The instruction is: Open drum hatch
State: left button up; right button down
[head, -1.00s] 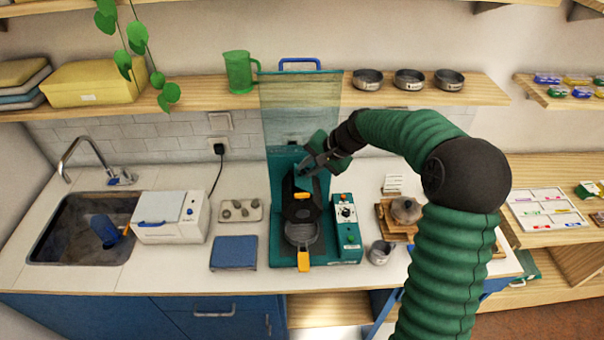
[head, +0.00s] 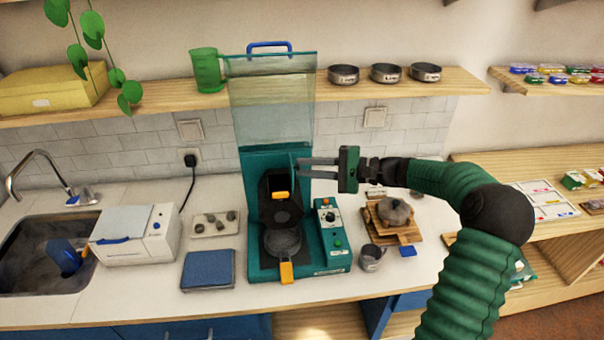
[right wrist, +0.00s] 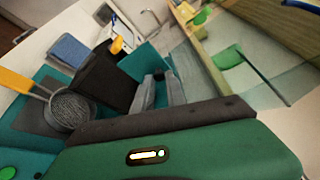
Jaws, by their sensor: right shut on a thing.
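A teal machine (head: 262,262) stands on the counter with its clear shield (head: 272,105) raised. Its dark drum section (head: 268,212) carries a small orange tab (head: 280,195); I cannot tell how far the hatch is open. Below it sits a round mesh pan (head: 283,243) with an orange handle (head: 287,272); the pan also shows in the right wrist view (right wrist: 72,110). My right gripper (head: 300,168) reaches in from the right at the upper back, its fingers closed on what looks like the edge of a teal panel (head: 262,160). The contact is hard to make out. My left gripper is out of view.
A control box (head: 331,240) forms the machine's right side. A metal cup (head: 371,258) and a wooden stand (head: 395,220) are to its right. A blue pad (head: 208,270) and a tray of stones (head: 215,224) lie left. A shelf (head: 450,84) runs above.

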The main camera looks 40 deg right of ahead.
jog(key=shift+s+d+f+m+t+y+b, duration=0.2)
jog(key=shift+d+f+m+t+y+b, duration=0.15)
jog(key=shift+f+t+y+b, duration=0.3)
jog(key=shift+s+d+f+m+t+y+b, duration=0.3)
jog(key=shift+t+b, duration=0.2)
jog(key=shift+t, duration=0.35)
jog(key=shift+a, duration=0.1)
jog(key=c, duration=1.4)
grip_release()
jog(key=shift+o, duration=0.2)
jog(key=b+v, duration=0.2)
jog(key=v, duration=1.4)
jog(key=shift+s+d, duration=0.25)
jog(key=shift+f, duration=0.15)
